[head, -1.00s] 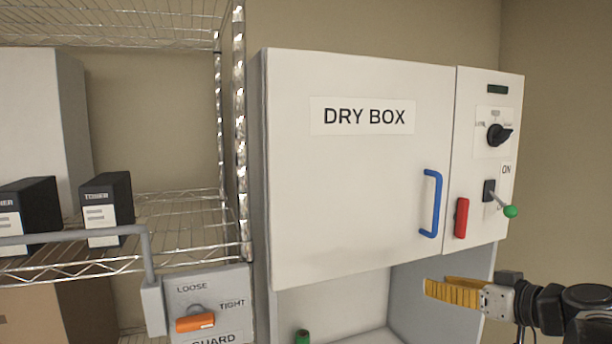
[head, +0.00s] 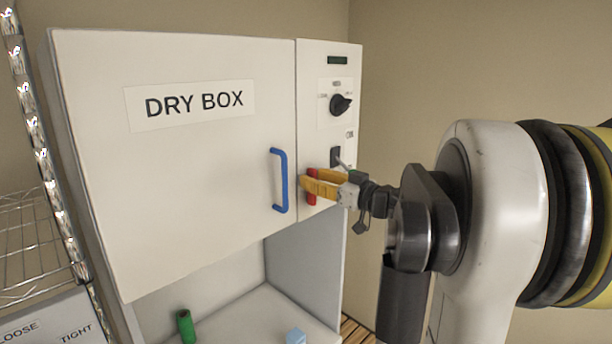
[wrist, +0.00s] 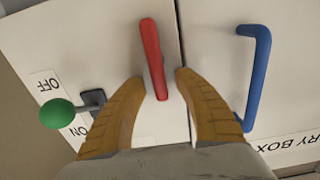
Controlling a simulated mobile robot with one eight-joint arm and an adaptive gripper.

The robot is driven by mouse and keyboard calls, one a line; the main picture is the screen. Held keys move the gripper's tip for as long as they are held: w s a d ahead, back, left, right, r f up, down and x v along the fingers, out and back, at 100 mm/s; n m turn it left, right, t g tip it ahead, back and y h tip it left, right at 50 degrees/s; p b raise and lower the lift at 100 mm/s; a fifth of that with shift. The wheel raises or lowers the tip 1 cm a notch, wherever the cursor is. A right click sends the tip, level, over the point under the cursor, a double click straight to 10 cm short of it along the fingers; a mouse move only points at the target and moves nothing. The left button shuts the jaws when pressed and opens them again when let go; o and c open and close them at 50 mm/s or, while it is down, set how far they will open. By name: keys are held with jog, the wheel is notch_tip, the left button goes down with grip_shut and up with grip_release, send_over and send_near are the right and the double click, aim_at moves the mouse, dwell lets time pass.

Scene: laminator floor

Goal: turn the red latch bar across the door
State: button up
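The red latch bar (wrist: 153,58) stands roughly upright on the narrow control panel, beside the seam of the dry box door (head: 190,170). In the head view its lower part (head: 312,199) shows behind my gripper. My gripper (head: 305,183) is at the bar, with yellow fingers. In the wrist view my gripper (wrist: 158,82) is open, with one finger on each side of the bar's lower end. The left finger looks close to the bar; a gap shows on the right. I cannot tell whether either finger touches it.
The blue door handle (head: 280,180) is just left of my gripper. A lever with a green knob (wrist: 57,113) is close by on the panel. A black dial (head: 340,104) sits above. A green cylinder (head: 186,326) and a light blue block (head: 296,336) are in the open bay below.

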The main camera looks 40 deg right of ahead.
jog(key=shift+w, duration=0.35)
grip_shut()
